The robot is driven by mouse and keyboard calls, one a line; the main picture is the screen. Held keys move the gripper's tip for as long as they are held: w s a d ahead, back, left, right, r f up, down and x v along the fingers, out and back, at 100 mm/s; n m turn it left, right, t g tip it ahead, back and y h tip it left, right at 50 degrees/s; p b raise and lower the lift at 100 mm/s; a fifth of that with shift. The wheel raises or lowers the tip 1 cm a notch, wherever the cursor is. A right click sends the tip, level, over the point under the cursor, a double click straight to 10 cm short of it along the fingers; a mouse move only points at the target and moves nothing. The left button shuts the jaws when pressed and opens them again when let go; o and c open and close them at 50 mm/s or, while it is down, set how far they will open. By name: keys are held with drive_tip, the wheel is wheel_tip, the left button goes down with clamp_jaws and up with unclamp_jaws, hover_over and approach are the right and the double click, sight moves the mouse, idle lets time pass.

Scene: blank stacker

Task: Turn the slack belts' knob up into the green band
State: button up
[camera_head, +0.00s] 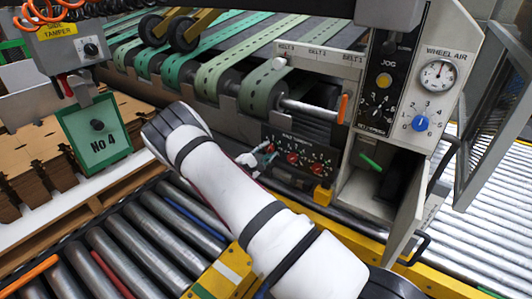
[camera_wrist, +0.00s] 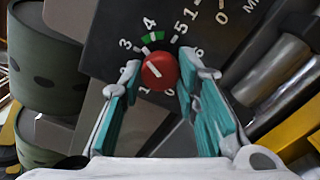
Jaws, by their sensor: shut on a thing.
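The belt panel (camera_head: 300,146) is dark, with several red knobs in a row below the belts. My gripper (camera_head: 262,156) is at the left part of this panel. In the wrist view its teal-padded fingers (camera_wrist: 158,80) stand on both sides of a red knob (camera_wrist: 159,70) and are shut on it. A white line on the knob runs diagonally; which end is the pointer I cannot tell for sure. The green band (camera_wrist: 152,37) is a short arc on the knob's scale near the 4. The fingers hide part of the scale.
Green belts (camera_head: 218,72) run above the panel. The jog panel (camera_head: 383,80) and the wheel air gauge (camera_head: 437,75) with a blue knob (camera_head: 420,123) are at the right. An open cabinet door (camera_head: 407,215) stands below them. Rollers (camera_head: 110,262) fill the lower left.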

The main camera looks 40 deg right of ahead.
drive_tip(key=shift+f+m, duration=0.1)
drive_tip(key=shift+m, duration=1.9)
drive_tip(key=o, duration=1.2)
drive_tip(key=shift+a, duration=0.1)
drive_tip(key=v, duration=1.2)
